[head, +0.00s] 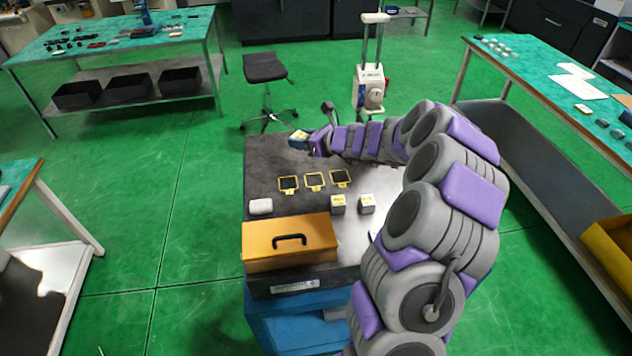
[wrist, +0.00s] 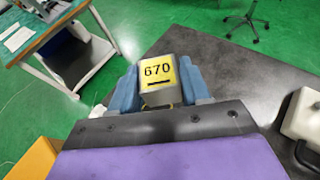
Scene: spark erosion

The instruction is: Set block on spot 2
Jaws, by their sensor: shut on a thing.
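A grey metal block with a yellow top marked 670 (wrist: 158,72) sits between the blue fingers of my gripper (wrist: 160,88), which is shut on it. In the head view my gripper (head: 306,143) holds the block (head: 299,135) near the far left part of the dark bench top, above and beyond the spots. Three yellow-framed dark spots lie in a row: left (head: 289,184), middle (head: 314,180) and right (head: 340,177). All three look empty. Their numbers are too small to read. The spots do not show in the wrist view.
Two more blocks, left (head: 338,204) and right (head: 366,204), stand nearer than the spots on the bench top (head: 275,162). A small white item (head: 260,206) lies left of them. An orange toolbox (head: 290,243) with a black handle fills the near side. A stool (head: 265,70) stands beyond.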

